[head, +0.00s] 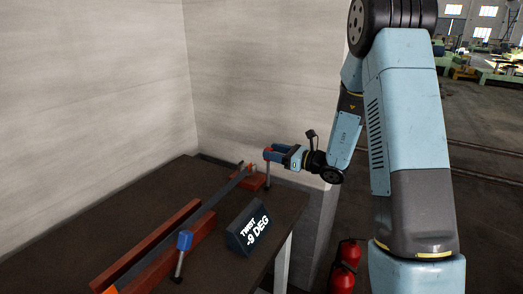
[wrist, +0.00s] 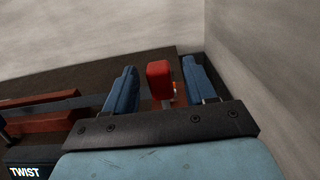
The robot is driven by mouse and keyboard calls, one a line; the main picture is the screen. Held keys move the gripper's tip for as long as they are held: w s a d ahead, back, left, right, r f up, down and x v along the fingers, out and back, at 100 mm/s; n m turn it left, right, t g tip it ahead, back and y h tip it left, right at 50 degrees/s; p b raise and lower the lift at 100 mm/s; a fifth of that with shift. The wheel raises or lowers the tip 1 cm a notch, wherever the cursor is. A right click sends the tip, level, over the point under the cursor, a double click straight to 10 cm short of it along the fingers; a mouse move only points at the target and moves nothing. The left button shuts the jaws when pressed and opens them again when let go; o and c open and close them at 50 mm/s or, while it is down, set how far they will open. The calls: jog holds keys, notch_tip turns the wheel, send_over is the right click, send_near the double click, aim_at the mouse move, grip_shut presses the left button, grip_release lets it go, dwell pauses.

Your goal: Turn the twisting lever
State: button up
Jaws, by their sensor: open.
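A lever with a red handle (wrist: 159,80) stands at the far end of the bender. In the wrist view the handle lies between the two blue fingers of my gripper (wrist: 161,68), with a visible gap on each side. In the head view my gripper (head: 274,154) is open at this lever, and its grey shaft (head: 268,176) shows below. A second lever with a blue handle (head: 184,240) stands tilted at the near end. A dark display (head: 249,230) on the table reads "TWIST -9 DEG". I cannot tell from its marking which lever is the twisting one.
Long red bars (head: 170,226) and a grey metal strip (head: 200,212) run along the dark table (head: 215,268). Pale walls (head: 250,70) close off the back and the corner near my gripper. Red extinguishers (head: 346,262) stand on the floor right of the table.

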jog(key=shift+x, duration=2.2)
jog(key=shift+c, duration=0.4)
grip_shut()
